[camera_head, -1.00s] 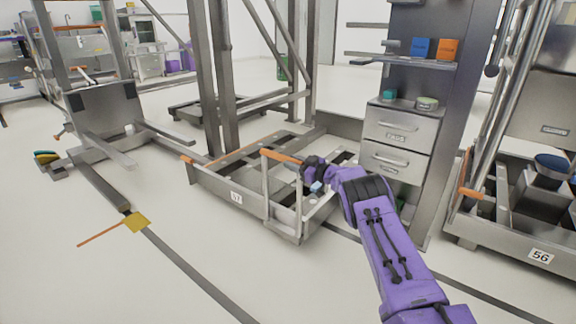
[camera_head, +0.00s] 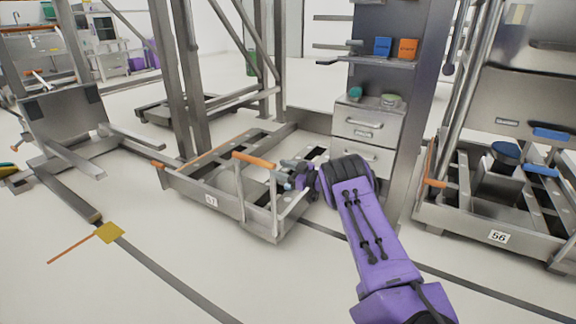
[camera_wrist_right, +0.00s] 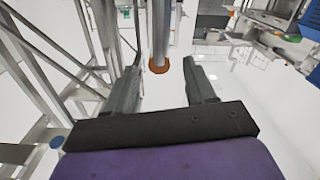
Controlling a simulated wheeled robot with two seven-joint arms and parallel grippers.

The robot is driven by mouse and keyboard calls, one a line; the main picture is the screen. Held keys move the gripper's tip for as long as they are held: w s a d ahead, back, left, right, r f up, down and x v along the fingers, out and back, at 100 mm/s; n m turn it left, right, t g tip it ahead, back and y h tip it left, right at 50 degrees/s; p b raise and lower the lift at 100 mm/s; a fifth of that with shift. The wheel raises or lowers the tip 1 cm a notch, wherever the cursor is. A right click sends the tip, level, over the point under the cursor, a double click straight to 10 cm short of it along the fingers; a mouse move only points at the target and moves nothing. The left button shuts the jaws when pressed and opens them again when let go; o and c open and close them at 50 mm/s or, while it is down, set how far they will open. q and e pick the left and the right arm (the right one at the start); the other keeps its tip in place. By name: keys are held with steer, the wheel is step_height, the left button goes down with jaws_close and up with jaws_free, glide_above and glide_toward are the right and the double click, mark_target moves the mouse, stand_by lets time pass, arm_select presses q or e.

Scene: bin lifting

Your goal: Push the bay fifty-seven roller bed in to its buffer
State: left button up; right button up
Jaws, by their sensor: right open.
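The bay fifty-seven roller bed (camera_head: 211,199) is a low grey metal frame with a "57" label on its front and a raised handle with an orange grip (camera_head: 254,160). It lies between the rack posts in the head view. My right gripper (camera_head: 290,178) is over the bed, just right of the orange grip. In the right wrist view the right gripper (camera_wrist_right: 165,88) is open, and a grey bar with an orange end (camera_wrist_right: 159,65) stands between or just beyond its fingers. I cannot tell whether they touch. My left gripper is not in view.
The bay 56 bed (camera_head: 499,237) stands at the right. A grey drawer cabinet (camera_head: 362,128) stands behind my right arm. The floor in front of bed 57 is clear.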

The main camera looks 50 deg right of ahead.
steer(key=s, duration=0.3)
steer(key=shift+s+d+p, duration=0.2)
steer(key=shift+d+p, duration=0.1)
steer(key=shift+p, duration=0.1)
steer(key=shift+c, duration=0.3)
